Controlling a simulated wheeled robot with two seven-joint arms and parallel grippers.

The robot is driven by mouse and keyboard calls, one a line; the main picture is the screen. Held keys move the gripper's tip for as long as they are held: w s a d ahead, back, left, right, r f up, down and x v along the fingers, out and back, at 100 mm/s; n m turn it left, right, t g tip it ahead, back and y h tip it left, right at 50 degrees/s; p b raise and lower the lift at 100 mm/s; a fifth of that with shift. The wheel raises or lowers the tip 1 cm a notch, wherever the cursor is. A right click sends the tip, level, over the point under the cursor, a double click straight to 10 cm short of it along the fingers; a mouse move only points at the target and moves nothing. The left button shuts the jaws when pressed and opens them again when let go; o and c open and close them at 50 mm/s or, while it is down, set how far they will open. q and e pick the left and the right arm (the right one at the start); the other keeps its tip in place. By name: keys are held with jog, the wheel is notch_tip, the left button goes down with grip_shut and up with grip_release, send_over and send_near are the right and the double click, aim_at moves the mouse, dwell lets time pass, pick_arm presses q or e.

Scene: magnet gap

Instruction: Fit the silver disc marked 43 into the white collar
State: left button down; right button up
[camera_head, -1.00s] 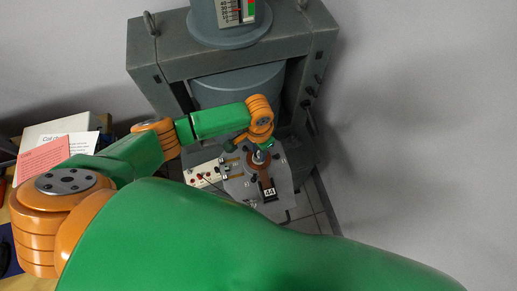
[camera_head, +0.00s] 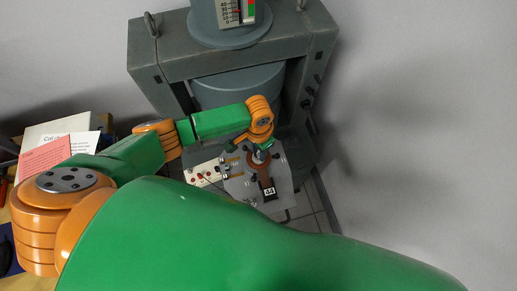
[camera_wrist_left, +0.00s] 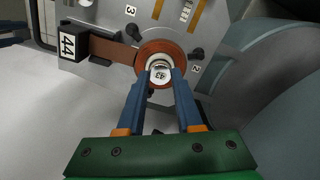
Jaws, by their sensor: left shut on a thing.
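The silver disc marked 43 (camera_wrist_left: 160,76) is between the blue fingertips of my left gripper (camera_wrist_left: 159,80), which is shut on it. The gripper also shows small in the head view (camera_head: 260,153), over the grey plate. The white collar (camera_wrist_left: 160,63) shows as a pale ring inside the round copper-brown coil (camera_wrist_left: 147,50). The disc is at the near side of the collar and overlaps it in the wrist view. I cannot tell whether they touch. My right gripper is not in view.
A block marked 44 (camera_wrist_left: 68,44) sits on a brown strip beside the coil. Black knobs (camera_wrist_left: 195,54) stand on the plate (camera_head: 281,190). A large grey magnet frame (camera_head: 145,70) rises behind. A white box with red knobs (camera_head: 203,175) is at the left.

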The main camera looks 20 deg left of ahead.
pick_arm(q)
jog(key=shift+f+b, duration=0.45)
jog(key=shift+f, duration=0.3)
dwell(0.4)
jog(key=c, duration=0.5)
grip_release()
jog(key=shift+r, duration=0.1)
notch_tip(320, 180, up, 7)
jog(key=shift+p, duration=0.3)
